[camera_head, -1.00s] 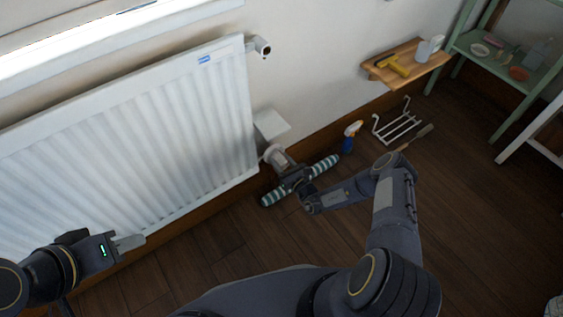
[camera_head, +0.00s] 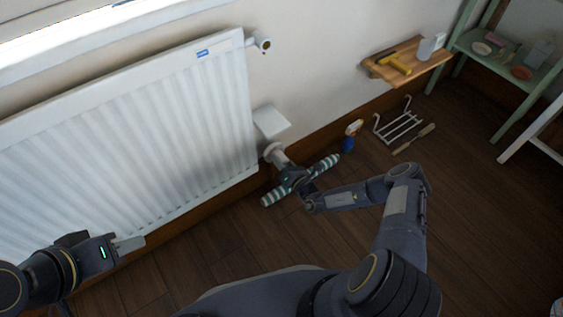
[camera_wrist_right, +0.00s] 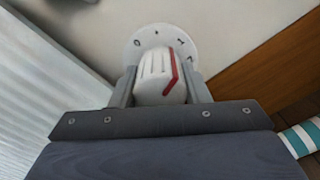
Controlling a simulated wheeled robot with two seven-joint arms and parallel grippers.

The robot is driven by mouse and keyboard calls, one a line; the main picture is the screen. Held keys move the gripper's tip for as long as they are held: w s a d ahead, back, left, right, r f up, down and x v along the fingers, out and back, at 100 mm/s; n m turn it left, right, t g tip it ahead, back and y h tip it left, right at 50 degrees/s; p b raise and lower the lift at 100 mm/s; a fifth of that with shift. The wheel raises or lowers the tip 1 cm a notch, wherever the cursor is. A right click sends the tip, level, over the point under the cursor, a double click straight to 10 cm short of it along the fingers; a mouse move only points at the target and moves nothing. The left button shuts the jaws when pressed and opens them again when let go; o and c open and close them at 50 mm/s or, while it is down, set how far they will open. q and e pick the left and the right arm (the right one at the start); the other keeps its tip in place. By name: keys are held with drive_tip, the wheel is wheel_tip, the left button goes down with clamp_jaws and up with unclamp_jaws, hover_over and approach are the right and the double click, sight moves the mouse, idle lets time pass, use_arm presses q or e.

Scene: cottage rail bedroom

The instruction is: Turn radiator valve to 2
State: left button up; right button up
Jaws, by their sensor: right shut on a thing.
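The radiator (camera_head: 130,140) is white and ribbed, under the window at left. Its valve knob (camera_wrist_right: 155,68) is white with a red mark (camera_wrist_right: 173,72) and stands before a round numbered dial (camera_wrist_right: 133,53). I read 0, a small mark, 1 and a partly hidden numeral; the red mark points close to the 1. My right gripper (camera_wrist_right: 160,92) is shut on the knob, one finger on each side. In the head view, the right gripper (camera_head: 284,166) is at the radiator's lower right corner and largely covers the knob. My left gripper (camera_head: 129,243) is in front of the radiator, its finger gap not visible.
A striped roll (camera_head: 326,165) lies on the floor beneath my right gripper. A spray bottle (camera_head: 349,143), a white rack (camera_head: 398,126) and a brush-like tool (camera_head: 414,139) are along the wall. A wooden shelf (camera_head: 420,72) and green shelving (camera_head: 510,76) stand right. The front floor is clear.

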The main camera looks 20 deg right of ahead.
drive_tip(key=m+b, duration=0.1)
drive_tip(key=m, duration=0.3)
drive_tip(key=shift+f+m, duration=0.1)
drive_tip(key=shift+m, duration=0.3)
drive_tip(key=m+b, duration=0.1)
drive_tip(key=m, duration=0.3)
drive_tip(key=shift+m, duration=0.4)
drive_tip(key=o, duration=1)
drive_tip(key=shift+s+d, duration=0.1)
drive_tip(key=shift+s, duration=0.05)
drive_tip(key=shift+p+v, duration=1.15)
drive_tip(key=shift+v, duration=2.65)
